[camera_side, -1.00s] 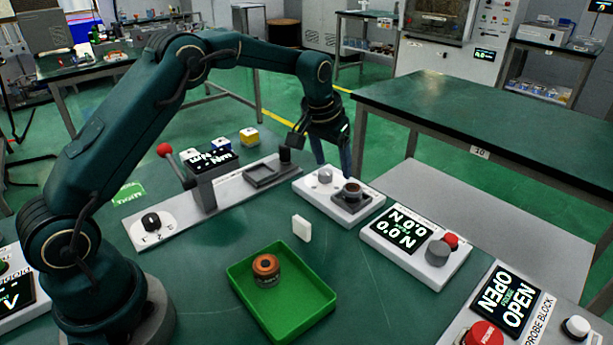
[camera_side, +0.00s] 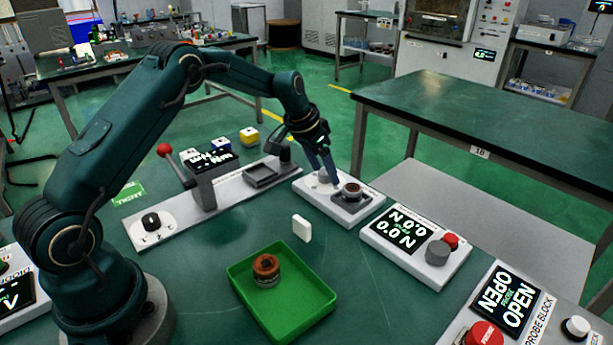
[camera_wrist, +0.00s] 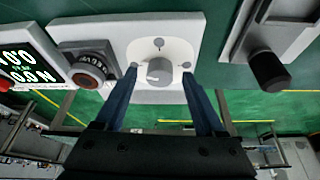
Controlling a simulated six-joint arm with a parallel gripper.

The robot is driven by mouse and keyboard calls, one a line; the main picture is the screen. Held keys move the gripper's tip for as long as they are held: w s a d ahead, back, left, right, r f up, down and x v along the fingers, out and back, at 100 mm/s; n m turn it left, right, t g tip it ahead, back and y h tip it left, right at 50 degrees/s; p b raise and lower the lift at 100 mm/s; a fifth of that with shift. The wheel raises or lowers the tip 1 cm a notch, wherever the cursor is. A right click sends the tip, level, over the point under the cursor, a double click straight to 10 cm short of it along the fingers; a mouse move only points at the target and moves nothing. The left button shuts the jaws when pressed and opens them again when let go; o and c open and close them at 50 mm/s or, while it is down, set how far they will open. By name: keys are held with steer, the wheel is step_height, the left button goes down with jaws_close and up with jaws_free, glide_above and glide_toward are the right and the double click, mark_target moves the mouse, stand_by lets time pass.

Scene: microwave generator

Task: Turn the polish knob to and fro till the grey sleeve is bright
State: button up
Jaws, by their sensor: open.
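In the wrist view my gripper (camera_wrist: 159,77) is open, with one blue finger on each side of the knob and visible gaps between. In the side view my gripper (camera_side: 331,178) reaches down over the knob and mostly hides it. A ring-shaped part with a brownish centre (camera_side: 352,189), seemingly the sleeve, sits in a dark holder on the same block. It also shows in the wrist view (camera_wrist: 90,68); its wall looks dark and dull.
A green tray (camera_side: 302,325) holds a copper-coloured part (camera_side: 266,267). A white block (camera_side: 302,228) stands on the table behind it. A force readout unit (camera_side: 415,240) is to the right of the polish block. A long fixture with a dark post (camera_side: 285,153) stands to the left.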

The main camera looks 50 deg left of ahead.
steer(key=shift+f, duration=0.1)
jaws_close()
stand_by(0.3)
steer(key=m+h, duration=0.1)
steer(key=m, duration=0.3)
steer(key=shift+a, duration=0.15)
steer(key=m+g+h, duration=0.1)
steer(key=m, duration=0.2)
steer(key=shift+w+m+h, duration=0.1)
steer(key=shift+m+h, duration=0.2)
steer(key=shift+m+g, duration=0.3)
steer(key=shift+m, duration=0.3)
jaws_free()
